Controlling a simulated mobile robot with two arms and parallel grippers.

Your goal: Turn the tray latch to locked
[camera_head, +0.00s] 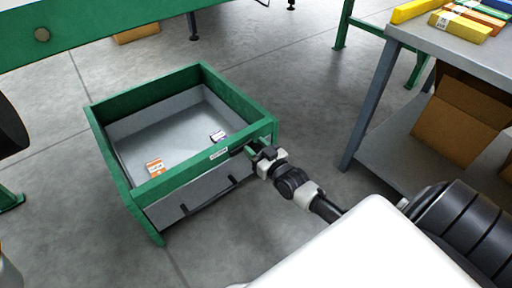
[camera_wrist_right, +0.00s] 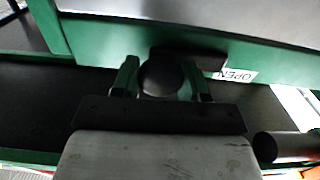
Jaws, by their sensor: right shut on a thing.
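The tray (camera_head: 150,125) is a grey open drawer in a green frame (camera_head: 108,150) low over the floor, with a dark bar handle (camera_head: 208,198) on its grey front. The tray latch (camera_head: 238,150) is a dark piece at the right end of the green front rail, mostly hidden by my right gripper. In the right wrist view the latch (camera_wrist_right: 187,59) shows as a dark bar with a round black knob (camera_wrist_right: 160,79). My right gripper (camera_wrist_right: 160,82) is shut on this knob, one finger on each side. A white label reading OPEN (camera_wrist_right: 236,76) is beside the latch. My left gripper is out of view.
Two small cartons, one orange and white (camera_head: 155,166) and one white and dark (camera_head: 217,136), lie in the tray. A grey table (camera_head: 450,50) with colored boxes and an open cardboard box (camera_head: 460,115) below stands at the right. A green beam (camera_head: 100,25) crosses the back.

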